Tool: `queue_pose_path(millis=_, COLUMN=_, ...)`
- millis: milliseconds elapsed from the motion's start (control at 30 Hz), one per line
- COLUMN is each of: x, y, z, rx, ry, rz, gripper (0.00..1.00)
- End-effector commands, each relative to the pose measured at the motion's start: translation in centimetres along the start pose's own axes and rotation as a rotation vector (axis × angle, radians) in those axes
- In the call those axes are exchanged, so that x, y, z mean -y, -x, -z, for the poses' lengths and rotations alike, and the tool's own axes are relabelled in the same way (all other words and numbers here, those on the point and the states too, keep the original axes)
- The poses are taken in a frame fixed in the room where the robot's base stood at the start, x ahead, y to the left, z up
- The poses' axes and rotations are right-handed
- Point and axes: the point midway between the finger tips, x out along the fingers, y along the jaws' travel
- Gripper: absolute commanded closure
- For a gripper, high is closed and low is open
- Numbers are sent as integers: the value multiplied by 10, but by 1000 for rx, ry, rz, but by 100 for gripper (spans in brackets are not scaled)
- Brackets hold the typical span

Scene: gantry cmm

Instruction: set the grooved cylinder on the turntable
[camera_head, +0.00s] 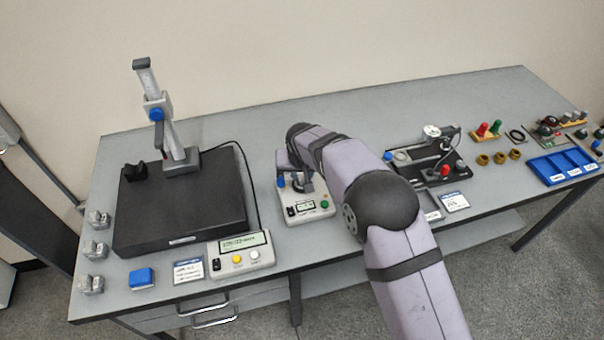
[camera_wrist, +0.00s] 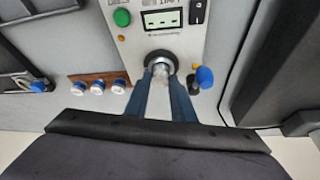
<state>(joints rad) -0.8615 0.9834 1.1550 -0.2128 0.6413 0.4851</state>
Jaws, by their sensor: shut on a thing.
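The grey instrument with the turntable (camera_wrist: 160,55) shows in the wrist view; the turntable is a dark round disc with a lighter centre. My gripper (camera_wrist: 162,74) is shut on a small pale metallic piece (camera_wrist: 161,70), which seems to be the grooved cylinder. Its grooves are too small to make out. The piece overlaps the turntable in this view; I cannot tell whether it touches it or hangs just above. In the head view my arm reaches over the instrument (camera_head: 307,209) and hides much of the gripper and cylinder.
The instrument has a blue knob (camera_wrist: 204,76), a green button (camera_wrist: 122,17) and a display (camera_wrist: 161,20). The black granite plate (camera_head: 215,220) with a height gauge (camera_head: 160,115) stands left in the head view.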

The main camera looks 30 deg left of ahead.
Motion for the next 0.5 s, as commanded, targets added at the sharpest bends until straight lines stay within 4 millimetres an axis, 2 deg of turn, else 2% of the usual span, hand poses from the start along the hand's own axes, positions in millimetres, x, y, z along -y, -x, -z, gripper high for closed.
queue_pose_path(millis=500, x=0, y=-5, z=-2, rx=0, ry=0, rz=0, gripper=100)
